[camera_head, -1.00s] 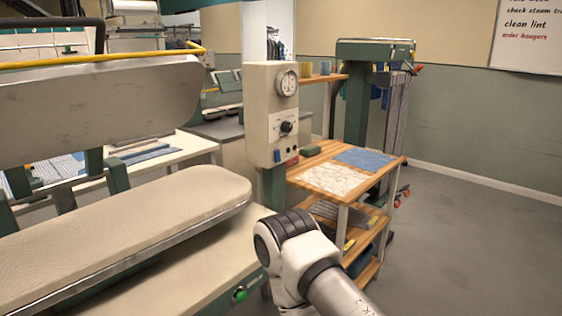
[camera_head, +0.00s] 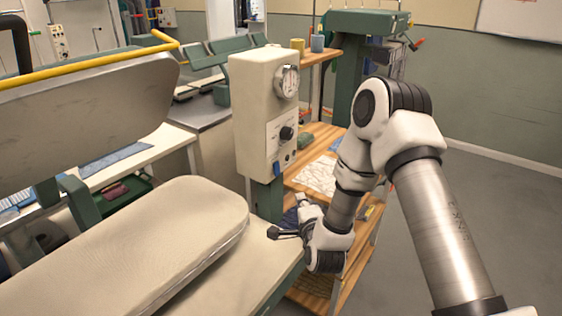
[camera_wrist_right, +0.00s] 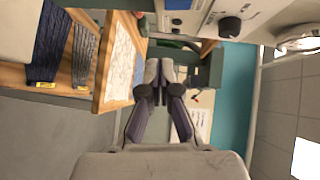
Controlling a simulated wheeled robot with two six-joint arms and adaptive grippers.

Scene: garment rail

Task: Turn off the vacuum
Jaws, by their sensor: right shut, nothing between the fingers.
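The cream control box (camera_head: 262,110) stands on a green post beside the press. It has a round gauge (camera_head: 289,81), a black knob (camera_head: 287,132) and a small blue switch (camera_head: 277,168) low on its front. In the right wrist view, turned sideways, the knob (camera_wrist_right: 229,27) and blue switch (camera_wrist_right: 177,4) show near the top edge. My right gripper (camera_head: 273,233) is shut and empty, below the box and apart from it. Its closed fingers (camera_wrist_right: 159,94) show in the right wrist view. The switch's position is too small to read. My left gripper is out of view.
The padded press bed (camera_head: 150,245) lies to the left, under its raised upper plate (camera_head: 90,115). A wooden shelf cart (camera_head: 326,140) with folded cloths stands behind my right arm. Open floor (camera_head: 500,215) lies to the right.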

